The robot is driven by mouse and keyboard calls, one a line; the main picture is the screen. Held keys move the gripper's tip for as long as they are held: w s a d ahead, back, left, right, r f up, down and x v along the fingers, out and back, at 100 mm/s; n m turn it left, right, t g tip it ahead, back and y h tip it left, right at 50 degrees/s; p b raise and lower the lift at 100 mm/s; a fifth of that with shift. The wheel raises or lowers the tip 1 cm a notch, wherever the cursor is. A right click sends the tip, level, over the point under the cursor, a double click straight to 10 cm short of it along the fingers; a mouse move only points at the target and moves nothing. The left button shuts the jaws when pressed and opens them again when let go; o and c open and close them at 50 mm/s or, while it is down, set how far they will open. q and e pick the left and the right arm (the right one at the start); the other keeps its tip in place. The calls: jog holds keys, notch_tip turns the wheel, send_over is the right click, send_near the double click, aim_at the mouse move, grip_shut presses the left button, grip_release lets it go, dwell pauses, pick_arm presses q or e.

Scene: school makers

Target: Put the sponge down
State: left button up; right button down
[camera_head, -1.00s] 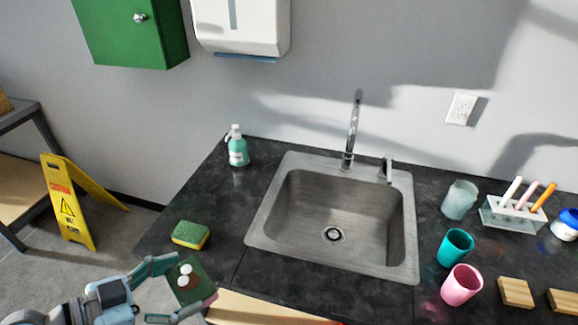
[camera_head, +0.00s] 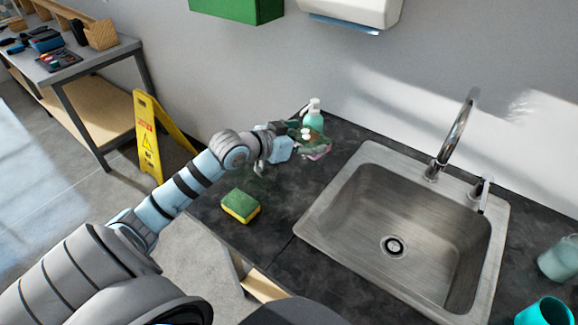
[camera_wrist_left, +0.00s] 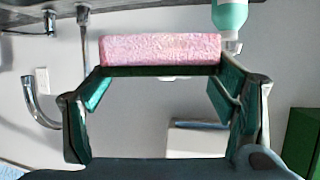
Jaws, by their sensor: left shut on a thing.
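My left gripper (camera_head: 304,142) is shut on a sponge with a pink side (camera_head: 318,155) and a dark green side. In the left wrist view the pink sponge (camera_wrist_left: 160,49) spans the gap between the two fingers (camera_wrist_left: 160,85). It is at the back left of the dark counter, close to the soap bottle; whether it touches the counter is hard to tell. A green and yellow sponge (camera_head: 240,206) lies on the counter nearer the front edge, apart from the gripper. My right gripper is out of view.
A teal soap bottle (camera_head: 313,114) stands right behind the held sponge. A steel sink (camera_head: 340,198) with a tap (camera_head: 453,135) fills the counter's middle. Cups, one teal (camera_head: 545,312), stand at the right. The counter between the green and yellow sponge and the sink is bare.

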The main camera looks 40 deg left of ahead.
aim_at(287, 166)
pick_arm(q)
jog(key=w+a+r+n+y+b, duration=0.2)
jog(key=w+a+r+n+y, duration=0.1)
jog(key=w+a+n+y, duration=0.45)
jog(key=shift+m+g, duration=0.35)
jog(key=shift+g, duration=0.05)
jog(key=f+b, duration=0.1)
jog(key=f, duration=0.5)
jog(key=s+a+f+b, duration=0.1)
jog(key=f+b, duration=0.1)
jog(key=f, duration=0.5)
jog(key=s+a+f+b, duration=0.1)
jog(key=f+b, duration=0.1)
jog(key=f, duration=0.4)
jog(key=shift+s+f, duration=0.1)
jog(key=shift+f, duration=0.1)
jog(key=shift+r, duration=0.1)
jog(key=o, duration=0.9)
